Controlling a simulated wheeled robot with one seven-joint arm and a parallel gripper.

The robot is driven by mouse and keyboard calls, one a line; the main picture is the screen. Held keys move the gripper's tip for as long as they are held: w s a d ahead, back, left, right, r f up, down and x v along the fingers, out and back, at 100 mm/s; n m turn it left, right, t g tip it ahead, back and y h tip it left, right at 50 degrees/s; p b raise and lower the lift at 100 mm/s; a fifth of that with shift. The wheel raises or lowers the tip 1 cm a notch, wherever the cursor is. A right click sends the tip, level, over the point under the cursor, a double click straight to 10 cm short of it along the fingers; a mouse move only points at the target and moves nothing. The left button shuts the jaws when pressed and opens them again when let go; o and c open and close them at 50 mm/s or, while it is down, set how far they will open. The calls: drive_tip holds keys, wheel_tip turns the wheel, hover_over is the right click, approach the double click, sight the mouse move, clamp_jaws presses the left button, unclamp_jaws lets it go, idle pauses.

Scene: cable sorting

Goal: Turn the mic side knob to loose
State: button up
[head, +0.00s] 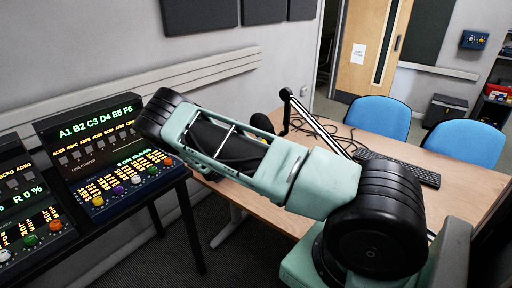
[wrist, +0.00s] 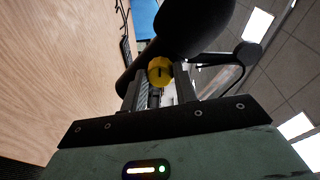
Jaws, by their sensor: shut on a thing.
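The microphone (wrist: 190,28) is a dark rounded body at the top of the wrist view. Its yellow side knob (wrist: 160,70) faces me, with a dark mark on its face. My gripper (wrist: 161,82) has one finger on each side of the knob and is shut on it. In the head view the dark microphone (head: 262,122) shows behind my arm, above the wooden desk. My gripper and the knob are hidden there by my arm. I cannot read a loose or tight marking.
The microphone's boom arm (head: 318,128) rises over the desk (head: 440,203). A keyboard (head: 400,169) and black cables lie on the desk. Blue chairs (head: 380,115) stand behind it. Control panels with coloured knobs (head: 105,160) stand at the left.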

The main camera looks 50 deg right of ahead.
drive_tip(key=o, duration=1)
drive_tip(key=a+b, duration=0.1)
drive_tip(key=a, duration=0.4)
drive_tip(key=w+a+b, duration=0.1)
drive_tip(key=a+b, duration=0.1)
drive_tip(key=a, duration=0.4)
drive_tip(key=a+r+b, duration=0.1)
drive_tip(key=a+b, duration=0.1)
drive_tip(key=a, duration=0.4)
drive_tip(key=shift+w+a, duration=0.2)
drive_tip(key=shift+w, duration=0.2)
drive_tip(key=shift+f, duration=0.1)
